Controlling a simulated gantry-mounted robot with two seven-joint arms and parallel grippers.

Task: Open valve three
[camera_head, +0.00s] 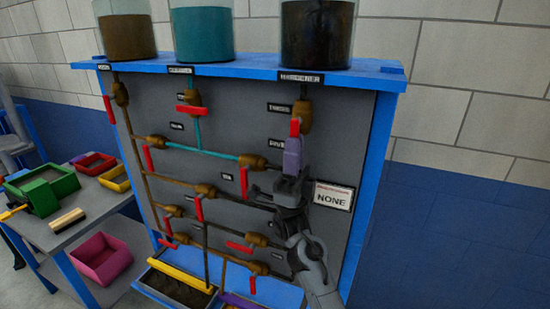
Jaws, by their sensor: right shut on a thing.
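The grey panel (235,120) has several brown valves with red handles on pipes. My right gripper (293,150) is at the upper right valve (305,112), below the dark tank. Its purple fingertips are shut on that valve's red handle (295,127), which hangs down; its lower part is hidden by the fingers. The valve labels are too small to read, so I cannot tell which is valve three. The upper middle valve (190,97) has its handle (190,110) crosswise. My left gripper is not in view.
Three tanks stand on the blue top shelf: brown (127,38), teal (202,35) and dark (317,35). A sign reading NONE (333,196) is right of my gripper. Trays (180,292) sit below the panel. A side table (75,232) with coloured bins is at left.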

